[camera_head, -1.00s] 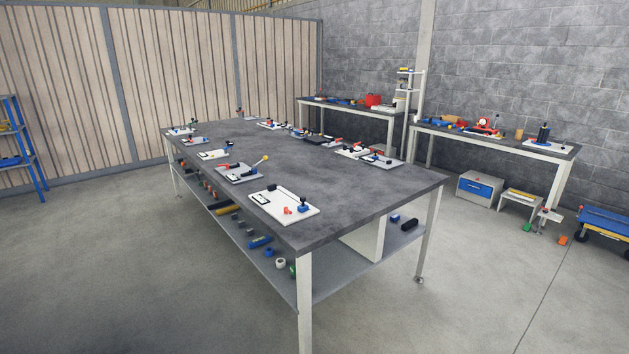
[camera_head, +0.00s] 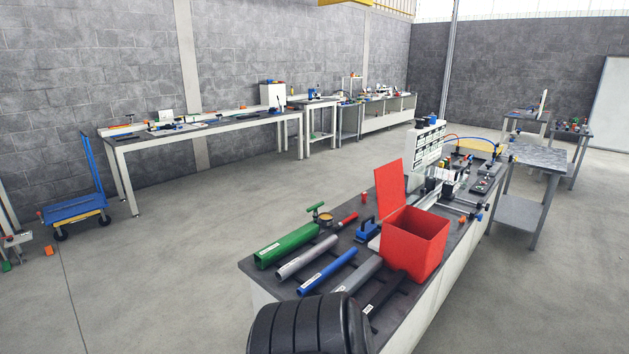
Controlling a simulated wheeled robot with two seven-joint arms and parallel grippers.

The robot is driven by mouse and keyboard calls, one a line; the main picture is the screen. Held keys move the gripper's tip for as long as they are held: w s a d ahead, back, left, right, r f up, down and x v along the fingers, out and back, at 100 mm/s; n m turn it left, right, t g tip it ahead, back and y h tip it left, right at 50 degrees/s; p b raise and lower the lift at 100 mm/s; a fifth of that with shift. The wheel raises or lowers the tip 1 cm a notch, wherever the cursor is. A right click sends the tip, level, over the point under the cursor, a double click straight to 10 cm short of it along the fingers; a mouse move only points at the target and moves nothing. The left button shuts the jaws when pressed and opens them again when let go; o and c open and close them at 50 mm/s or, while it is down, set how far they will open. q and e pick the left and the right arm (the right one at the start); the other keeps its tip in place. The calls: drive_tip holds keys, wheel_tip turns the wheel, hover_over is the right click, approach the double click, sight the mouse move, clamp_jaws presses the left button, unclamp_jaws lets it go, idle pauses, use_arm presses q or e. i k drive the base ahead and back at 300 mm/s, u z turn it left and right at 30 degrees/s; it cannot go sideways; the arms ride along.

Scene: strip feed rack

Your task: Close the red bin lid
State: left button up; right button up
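The red bin (camera_head: 413,240) stands on the dark-topped bench at the right of the head view. Its red lid (camera_head: 390,190) stands raised, roughly upright, along the bin's left side, so the bin is open at the top. Neither of my grippers is in view.
Green, grey and blue tubes (camera_head: 328,271) lie on the bench (camera_head: 252,268) left of the bin. A blue cart (camera_head: 75,208) stands at the left wall. The floor (camera_head: 170,270) left of the bench is clear.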

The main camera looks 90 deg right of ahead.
sight(389, 181)
drive_tip(key=z, duration=1.15)
drive_tip(key=i, duration=2.6)
drive_tip(key=z, duration=3.65)
